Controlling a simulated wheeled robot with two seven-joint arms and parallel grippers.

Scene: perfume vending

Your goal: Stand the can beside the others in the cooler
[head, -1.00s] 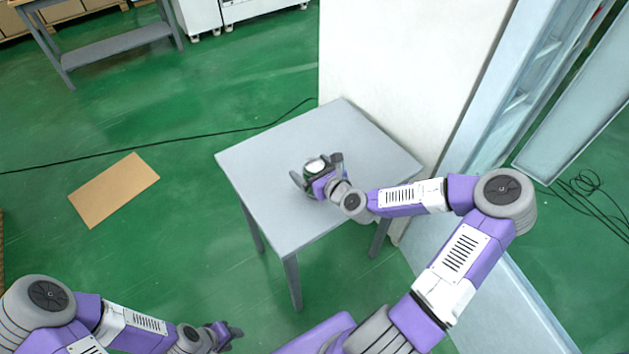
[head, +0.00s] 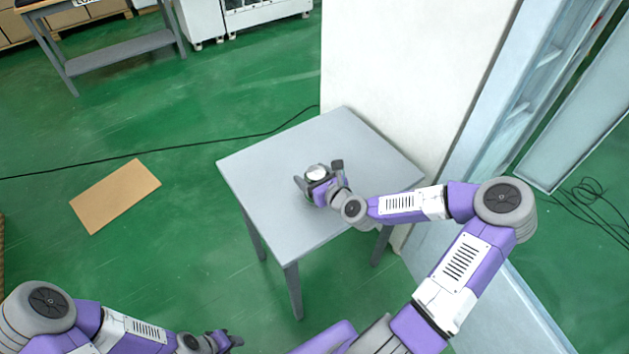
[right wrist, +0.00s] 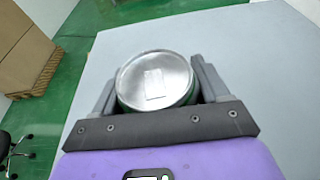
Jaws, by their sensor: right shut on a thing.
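The can (head: 317,171) has a silver round top and stands upright at the grey table, between the fingers of my right gripper (head: 319,176). In the right wrist view the can (right wrist: 156,80) shows its silver lid and a bit of dark green side, with a finger of the right gripper (right wrist: 155,92) on each side of it. The gripper is shut on it. My left gripper (head: 228,341) is low at the left, away from the table; its jaws are too small to read. The cooler (head: 535,80) is at the right, seen edge-on; the other cans do not show.
The grey table (head: 262,220) is otherwise bare. The cooler's white side wall (head: 400,80) rises behind it. An open glass door (head: 580,125) stands at the far right. A cardboard sheet (head: 115,195) and a black cable (head: 200,148) lie on the green floor.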

